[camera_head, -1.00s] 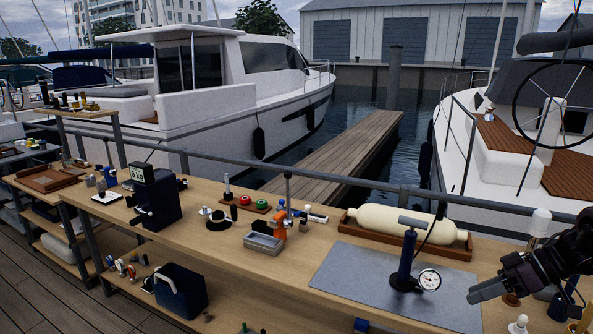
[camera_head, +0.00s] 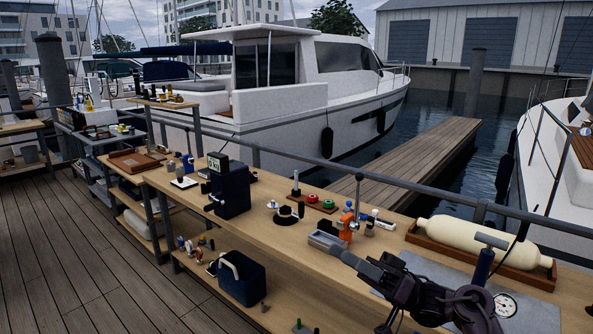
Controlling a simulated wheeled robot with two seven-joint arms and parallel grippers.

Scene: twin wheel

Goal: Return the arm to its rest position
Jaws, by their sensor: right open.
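My right gripper (camera_head: 352,262), dark grey, comes in from the lower right on my right arm (camera_head: 440,300). It points left, over the workbench (camera_head: 270,232), in front of the grey mat (camera_head: 540,312). It holds nothing that I can see, and its jaws are open. The arm hides part of the mat and the lower part of the hand pump (camera_head: 483,265) with its gauge (camera_head: 505,304). My left gripper is not in view.
Close beyond the gripper are a grey metal tray (camera_head: 327,241) and an orange clamp (camera_head: 347,228). A cream cylinder (camera_head: 478,240) lies in a wooden cradle behind the mat. A dark blue scale (camera_head: 229,187) stands farther left. Bare bench top lies left of the gripper.

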